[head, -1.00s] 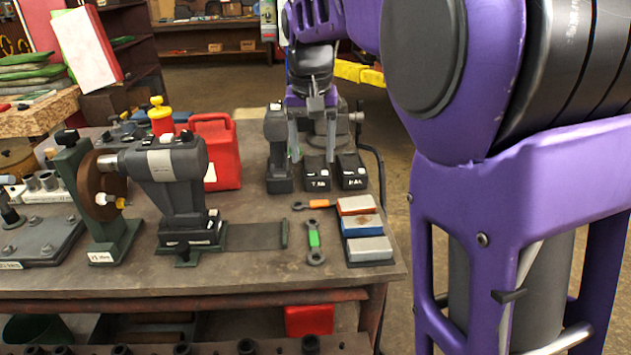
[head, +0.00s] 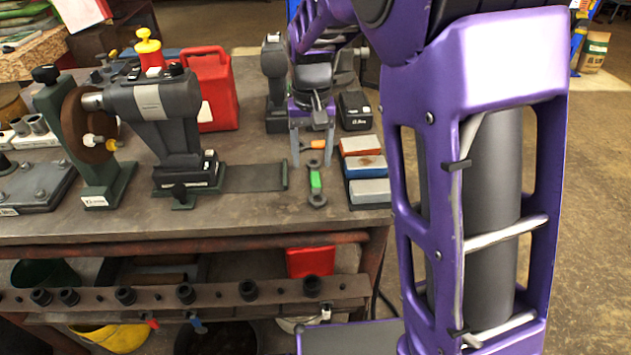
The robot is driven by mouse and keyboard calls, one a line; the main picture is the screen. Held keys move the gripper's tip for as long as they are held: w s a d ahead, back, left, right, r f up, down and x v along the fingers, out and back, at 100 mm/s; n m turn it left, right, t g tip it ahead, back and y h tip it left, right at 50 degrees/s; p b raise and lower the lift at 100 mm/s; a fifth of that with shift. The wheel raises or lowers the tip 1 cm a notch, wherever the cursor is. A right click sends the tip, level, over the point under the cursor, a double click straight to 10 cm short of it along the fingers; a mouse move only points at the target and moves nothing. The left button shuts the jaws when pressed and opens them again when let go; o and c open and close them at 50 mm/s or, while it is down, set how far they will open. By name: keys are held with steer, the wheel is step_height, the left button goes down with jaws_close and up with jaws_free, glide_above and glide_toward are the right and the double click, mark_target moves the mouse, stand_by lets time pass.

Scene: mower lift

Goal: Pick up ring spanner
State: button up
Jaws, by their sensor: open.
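The ring spanner (head: 315,182) lies on the workbench with a green middle section and dark ring ends, its length running away from me. It is just left of a row of coloured blocks. My gripper (head: 311,160) hangs pointing down, its two grey fingers spread apart with nothing between them. It appears over or just beyond the spanner's far end; its exact height above the bench is hard to tell. The orange handle of another tool (head: 318,144) shows between the fingers, partly hidden by the gripper.
Orange, blue and grey sharpening-type blocks (head: 369,191) sit close right of the spanner, near the bench edge. A grinder-like machine (head: 170,115) stands to the left, with a red can (head: 211,92) behind it. The bench top (head: 255,208) before the spanner is clear.

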mark_target(316, 179)
steer(key=f, duration=0.5)
steer(key=shift+w+d+f+b, duration=0.15)
steer(key=shift+d+b, duration=0.2)
steer(key=shift+d, duration=0.05)
jaws_close()
